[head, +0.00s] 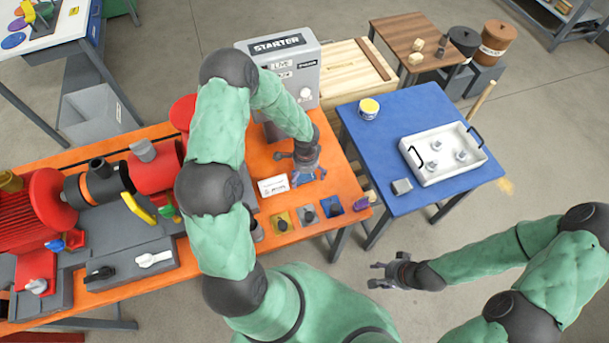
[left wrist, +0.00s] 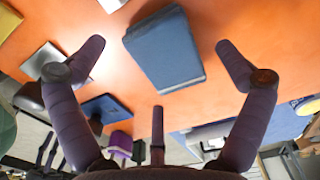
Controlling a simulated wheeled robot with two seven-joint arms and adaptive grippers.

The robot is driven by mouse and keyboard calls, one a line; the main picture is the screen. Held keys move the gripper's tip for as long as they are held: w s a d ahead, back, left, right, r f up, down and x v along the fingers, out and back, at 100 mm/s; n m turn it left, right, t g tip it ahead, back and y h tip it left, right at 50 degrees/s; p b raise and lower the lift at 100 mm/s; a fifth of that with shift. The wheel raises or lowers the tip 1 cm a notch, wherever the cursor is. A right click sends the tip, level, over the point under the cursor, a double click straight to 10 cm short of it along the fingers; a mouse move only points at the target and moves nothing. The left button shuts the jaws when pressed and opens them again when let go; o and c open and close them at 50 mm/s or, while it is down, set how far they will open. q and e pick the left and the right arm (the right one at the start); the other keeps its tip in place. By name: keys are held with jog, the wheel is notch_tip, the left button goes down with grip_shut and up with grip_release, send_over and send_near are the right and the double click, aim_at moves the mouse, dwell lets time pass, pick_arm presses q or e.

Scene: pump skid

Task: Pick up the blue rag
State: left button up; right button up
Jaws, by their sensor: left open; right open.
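The blue rag (left wrist: 165,47), a folded flat block of cloth, lies on the orange bench top in the left wrist view. In the head view it is mostly hidden beneath my left gripper. My left gripper (head: 307,170) is open above the bench, and its spread fingers show in the left wrist view (left wrist: 160,90). The rag lies between and beyond the two side fingers, with no visible grip on it. My right gripper (head: 378,275) is open and empty over the floor, in front of the blue table.
Yellow, grey and blue square pads (head: 333,207) line the bench's front edge, near a purple item (head: 361,203). The grey starter box (head: 285,62) stands behind. The blue table (head: 390,120) holds a white tray (head: 415,151).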

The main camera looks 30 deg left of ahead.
pick_arm(q)
jog(key=shift+f, duration=0.6)
jog(key=c, duration=1.1)
jog(key=shift+c, duration=0.2)
jog(key=shift+r, duration=0.15)
jog(key=shift+r, duration=0.6)
jog(key=s+d+r, duration=0.2)
jog(key=s+r, duration=0.9)
jog(key=s, duration=0.2)
jog(key=shift+s+d+r+p, duration=0.3)
jog(key=shift+s+d, duration=0.05)
jog(key=shift+s, duration=0.05)
